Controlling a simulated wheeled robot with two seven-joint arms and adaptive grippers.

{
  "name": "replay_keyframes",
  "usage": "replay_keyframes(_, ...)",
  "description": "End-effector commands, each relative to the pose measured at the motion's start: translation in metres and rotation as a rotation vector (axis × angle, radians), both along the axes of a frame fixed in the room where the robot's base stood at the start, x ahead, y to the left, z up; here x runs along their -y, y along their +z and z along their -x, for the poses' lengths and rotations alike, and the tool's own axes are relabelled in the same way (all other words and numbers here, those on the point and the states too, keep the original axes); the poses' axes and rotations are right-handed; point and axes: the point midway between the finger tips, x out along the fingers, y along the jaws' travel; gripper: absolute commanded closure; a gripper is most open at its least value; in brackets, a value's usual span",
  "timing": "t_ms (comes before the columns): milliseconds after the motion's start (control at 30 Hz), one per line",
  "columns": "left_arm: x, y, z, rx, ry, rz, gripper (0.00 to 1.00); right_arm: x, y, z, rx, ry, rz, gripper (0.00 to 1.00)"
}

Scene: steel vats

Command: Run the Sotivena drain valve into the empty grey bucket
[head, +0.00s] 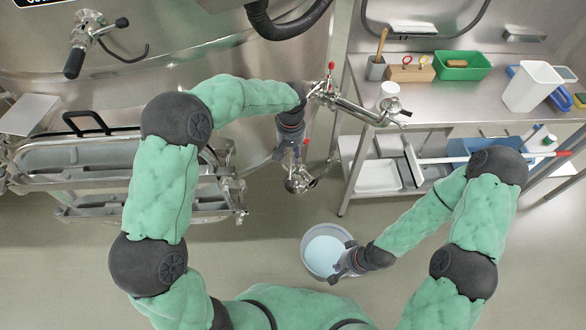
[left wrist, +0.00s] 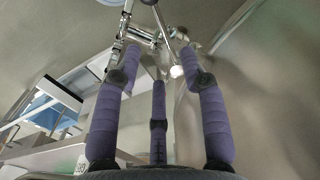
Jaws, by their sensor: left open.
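A grey bucket (head: 309,237) stands on the floor in the head view; a pale blue surface shows inside it, and I cannot tell whether that is liquid. My right gripper (head: 338,274) is at the bucket's right front rim; whether its fingers are closed on it is unclear. A steel valve (head: 300,181) sits low on the vat, above and left of the bucket. My left gripper (head: 290,152) is open, pointing down just above this valve. Its fingers (left wrist: 160,85) spread in the left wrist view, with steel valve fittings (left wrist: 145,35) beyond. No Sotivena label is readable.
Another steel fitting with a red-tipped lever (head: 328,82) and a pipe stands above. A steel bench (head: 440,97) with cups, a green tub (head: 462,66) and a white container (head: 532,86) is at right. An open hatch (head: 80,152) juts out left. Floor around the bucket is clear.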

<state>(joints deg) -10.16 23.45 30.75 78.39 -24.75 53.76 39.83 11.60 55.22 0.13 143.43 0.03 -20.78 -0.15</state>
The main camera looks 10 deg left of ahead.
Motion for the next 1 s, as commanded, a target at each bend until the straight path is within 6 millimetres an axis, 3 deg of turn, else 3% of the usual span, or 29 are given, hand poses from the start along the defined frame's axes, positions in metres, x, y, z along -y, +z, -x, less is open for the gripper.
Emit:
replay_keyframes(200, 0.000, -0.043, 0.001, -0.003, 0.000, 0.000, 0.58, 0.000, -0.015, 0.000, 0.000, 0.000, 0.000, 1.00)
replay_keyframes(433, 0.000, -0.075, 0.000, -0.001, 0.000, 0.000, 0.58, 0.000, -0.025, 0.000, 0.000, 0.000, 0.000, 1.00)
replay_keyframes(600, 0.000, -0.086, 0.000, -0.001, 0.000, 0.000, 0.58, 0.000, -0.028, 0.000, 0.000, 0.000, 0.000, 1.00)
replay_keyframes(933, 0.000, -0.088, 0.000, 0.000, 0.000, 0.000, 0.58, 0.000, -0.028, 0.000, 0.000, 0.000, 0.000, 1.00)
replay_keyframes(1000, 0.000, -0.088, 0.000, 0.000, 0.000, 0.000, 0.78, 0.000, -0.028, 0.000, 0.000, 0.000, 0.000, 1.00)
